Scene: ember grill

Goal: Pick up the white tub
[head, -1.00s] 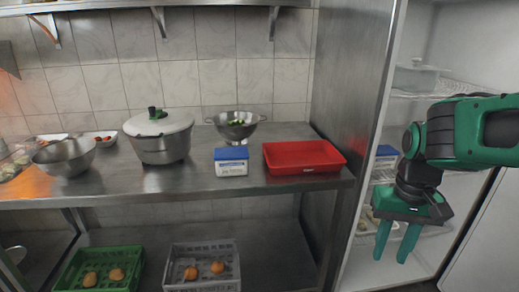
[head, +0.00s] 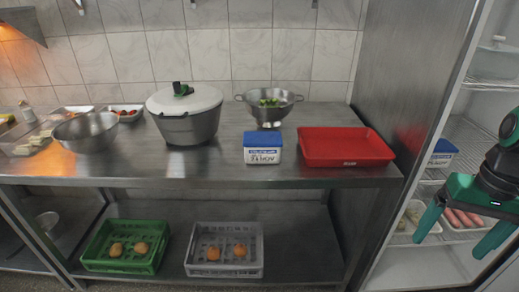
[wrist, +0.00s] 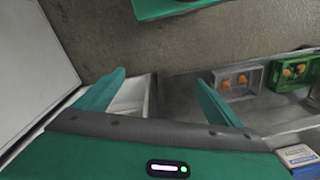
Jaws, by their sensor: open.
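A white tub with a blue lid (head: 262,155) stands upright on the steel counter, between the pot and the red tray. A tub with a blue lid also shows at the lower right of the wrist view (wrist: 298,158). A similar blue-lidded tub (head: 441,152) sits on a shelf of the open fridge. My gripper (head: 460,230) is open and empty at the right, in front of the fridge and well away from the counter tub. Its two spread fingers show in the wrist view (wrist: 160,88) with nothing between them.
On the counter (head: 215,165) are a red tray (head: 345,146), a lidded pot (head: 186,115), a colander (head: 270,103) and a steel bowl (head: 87,131). A green crate (head: 125,264) and a grey crate (head: 224,270) stand on the lower shelf. The counter front is clear.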

